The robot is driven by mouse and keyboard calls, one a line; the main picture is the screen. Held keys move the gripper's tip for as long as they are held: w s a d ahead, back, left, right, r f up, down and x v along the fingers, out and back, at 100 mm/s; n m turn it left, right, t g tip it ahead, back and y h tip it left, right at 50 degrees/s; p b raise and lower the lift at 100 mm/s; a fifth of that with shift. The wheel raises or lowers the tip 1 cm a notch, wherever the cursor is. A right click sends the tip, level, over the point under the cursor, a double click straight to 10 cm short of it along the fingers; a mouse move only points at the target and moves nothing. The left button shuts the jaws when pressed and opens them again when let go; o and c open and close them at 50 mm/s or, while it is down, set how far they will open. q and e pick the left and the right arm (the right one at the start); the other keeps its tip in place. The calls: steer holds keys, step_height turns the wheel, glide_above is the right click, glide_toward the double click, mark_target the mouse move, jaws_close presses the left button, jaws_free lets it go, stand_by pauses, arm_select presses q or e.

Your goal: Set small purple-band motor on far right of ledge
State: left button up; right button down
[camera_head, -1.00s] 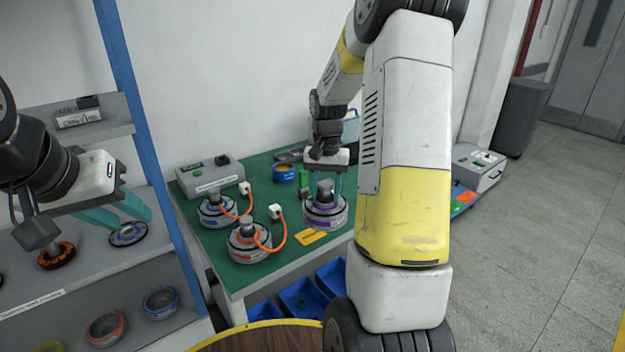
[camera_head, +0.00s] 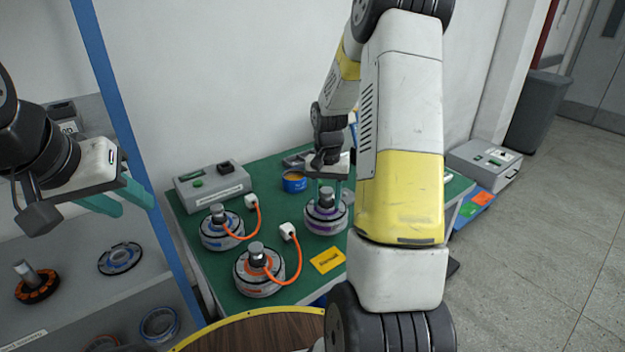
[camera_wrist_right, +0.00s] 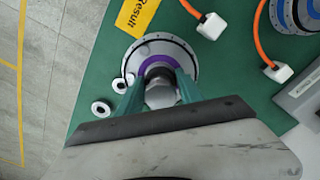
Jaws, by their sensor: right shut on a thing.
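The purple-band motor (camera_head: 326,215) is on the green table (camera_head: 290,318), to the right of the other motors. My right gripper (camera_head: 327,186) is over it, shut on its top shaft. In the right wrist view the motor (camera_wrist_right: 165,60) sits between my right gripper's teal fingers (camera_wrist_right: 160,95), its purple ring around the centre. I cannot tell whether its base touches the table. My left gripper (camera_head: 125,200) is at the left by the shelf, its teal fingers apart and nothing seen between them. No part is clearly identifiable as the ledge.
A blue-band motor (camera_head: 222,230) and an orange-band motor (camera_head: 260,272) with orange cables stand left on the table. A shelf (camera_head: 75,265) holds rings at left.

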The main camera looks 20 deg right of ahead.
mark_target(326, 210)
steer(key=shift+f, duration=2.05)
steer(key=shift+f, duration=0.1)
steer(key=c, duration=0.8)
jaws_free()
steer(key=shift+f, duration=0.1)
steer(key=shift+o, duration=0.2)
